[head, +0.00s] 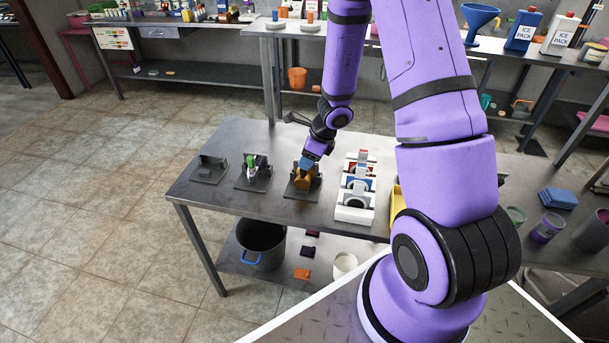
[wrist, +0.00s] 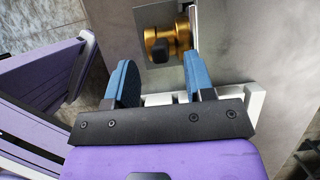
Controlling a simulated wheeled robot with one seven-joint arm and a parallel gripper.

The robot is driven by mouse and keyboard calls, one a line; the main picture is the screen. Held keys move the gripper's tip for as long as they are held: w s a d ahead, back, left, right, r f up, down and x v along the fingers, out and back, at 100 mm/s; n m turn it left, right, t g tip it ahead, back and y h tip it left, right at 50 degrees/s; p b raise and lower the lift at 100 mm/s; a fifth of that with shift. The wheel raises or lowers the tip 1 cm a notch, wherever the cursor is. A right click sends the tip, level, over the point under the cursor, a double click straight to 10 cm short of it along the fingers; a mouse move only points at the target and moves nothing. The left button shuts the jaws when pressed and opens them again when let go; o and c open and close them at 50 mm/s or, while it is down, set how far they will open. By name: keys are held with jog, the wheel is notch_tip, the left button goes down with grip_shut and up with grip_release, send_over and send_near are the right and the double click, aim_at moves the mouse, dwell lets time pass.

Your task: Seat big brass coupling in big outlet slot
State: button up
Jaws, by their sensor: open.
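The big brass coupling (head: 302,182) sits on the rightmost dark bracket plate (head: 291,192) on the steel table, against that bracket's upright part. In the wrist view the coupling (wrist: 161,37) lies just beyond my fingertips, with a dark block in front of its middle. My gripper (head: 309,163) is over the coupling in the head view and partly hides it. In the wrist view my gripper (wrist: 160,62) has its two blue fingers wide apart with nothing between them. How deep the coupling sits in the slot cannot be told.
A middle bracket (head: 254,184) holds a green and white part; the left bracket (head: 208,171) is empty. A white rack (head: 354,214) with several parts stands close to the right. The table's front left (head: 215,200) is bare. A bucket (head: 261,246) stands on the lower shelf.

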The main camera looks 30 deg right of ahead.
aim_at(304, 174)
jog(key=shift+x, duration=1.9)
grip_shut()
